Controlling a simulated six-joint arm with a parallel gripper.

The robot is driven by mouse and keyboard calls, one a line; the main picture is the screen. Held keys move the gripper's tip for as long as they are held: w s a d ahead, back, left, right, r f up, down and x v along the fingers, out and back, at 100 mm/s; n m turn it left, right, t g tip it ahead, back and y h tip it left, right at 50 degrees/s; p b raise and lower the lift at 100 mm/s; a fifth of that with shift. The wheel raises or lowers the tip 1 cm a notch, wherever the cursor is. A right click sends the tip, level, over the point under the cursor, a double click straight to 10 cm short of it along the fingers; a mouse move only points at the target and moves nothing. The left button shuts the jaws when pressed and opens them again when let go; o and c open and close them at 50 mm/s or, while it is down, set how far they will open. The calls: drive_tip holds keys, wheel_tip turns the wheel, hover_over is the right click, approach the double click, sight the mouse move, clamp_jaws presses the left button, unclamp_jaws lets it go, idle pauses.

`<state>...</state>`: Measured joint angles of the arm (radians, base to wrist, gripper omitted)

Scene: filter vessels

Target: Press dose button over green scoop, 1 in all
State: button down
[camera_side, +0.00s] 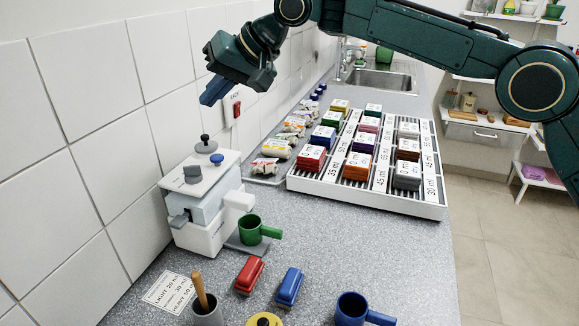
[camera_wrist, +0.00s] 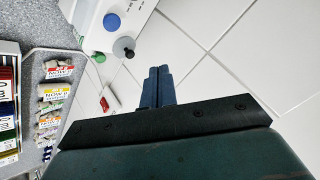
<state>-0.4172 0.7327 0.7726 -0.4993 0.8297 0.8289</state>
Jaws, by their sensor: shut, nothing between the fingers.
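A white dosing machine (camera_side: 208,205) stands against the tiled wall, with a blue round button (camera_side: 216,159) and a grey lid with a dark knob (camera_side: 205,140) on top. In the wrist view the blue button (camera_wrist: 112,21) and knob (camera_wrist: 124,46) show at the top. I cannot tell which control is the dose button. A green scoop (camera_side: 250,230) sits upright under the machine's spout, its handle to the right. My gripper (camera_side: 212,92) is shut and empty, high above and beyond the machine, apart from it. Its fingers (camera_wrist: 157,85) show closed together in the wrist view.
A white rack (camera_side: 370,205) of coloured labelled packs stands right of the machine. Several bags lie on a tray (camera_side: 268,178) by the wall.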

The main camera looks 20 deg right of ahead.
sight(222, 158)
drive_tip(key=shift+f, duration=0.25)
idle(0.3)
drive_tip(key=shift+f, duration=4.15)
drive_tip(key=shift+f, duration=1.15)
drive_tip(key=shift+r, duration=0.25)
idle(0.5)
drive_tip(key=shift+r, duration=0.9)
drive_tip(key=shift+r, duration=0.15)
drive_tip(key=shift+r, duration=2.35)
